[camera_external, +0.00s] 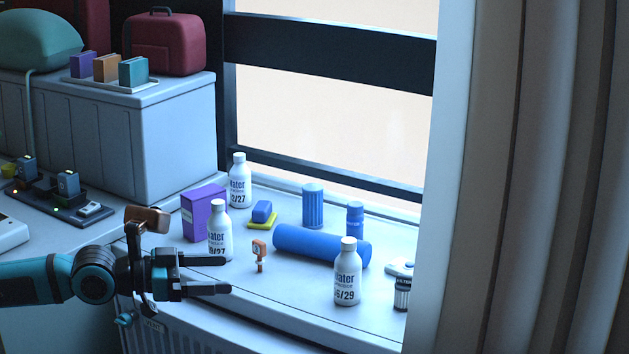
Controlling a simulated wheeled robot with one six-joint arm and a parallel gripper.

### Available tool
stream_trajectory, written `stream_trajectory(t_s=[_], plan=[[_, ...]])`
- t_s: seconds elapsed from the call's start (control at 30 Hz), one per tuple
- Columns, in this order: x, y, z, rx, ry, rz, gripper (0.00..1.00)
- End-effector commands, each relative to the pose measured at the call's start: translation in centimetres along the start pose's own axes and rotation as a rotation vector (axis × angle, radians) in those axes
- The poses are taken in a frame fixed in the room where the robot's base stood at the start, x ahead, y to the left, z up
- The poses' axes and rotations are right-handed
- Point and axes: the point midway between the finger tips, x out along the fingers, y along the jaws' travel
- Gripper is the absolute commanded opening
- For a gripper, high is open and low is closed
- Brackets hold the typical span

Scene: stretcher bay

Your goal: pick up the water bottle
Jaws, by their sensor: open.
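Three white bottles labelled "water" stand upright on the window ledge. One water bottle (220,231) stands just behind my gripper, in front of a purple box. A second water bottle (239,182) is at the back left by the window. A third water bottle (347,272) stands at the front right, beside a blue roll. My gripper (228,275) reaches in from the left, its two fingers apart and pointing right. Nothing shows between the fingers. I cannot tell whether it touches the nearest bottle.
Near the bottles are the purple box (203,212), a small orange item (259,253), the blue roll (315,244), a blue cylinder (313,206) and a small blue bottle (355,220). A curtain (540,180) borders the right. The front middle ledge is clear.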

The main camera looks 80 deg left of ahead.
Motion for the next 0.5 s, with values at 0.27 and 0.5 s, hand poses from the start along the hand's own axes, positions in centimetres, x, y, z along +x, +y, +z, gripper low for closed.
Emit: stream_trajectory(t_s=[0.27, 0.5], plan=[[1.3, -2.8, -0.2, 0.004, 0.004, -0.09, 0.79], [3.3, -8.6, -0.5, 0.012, 0.015, -0.251, 0.79]])
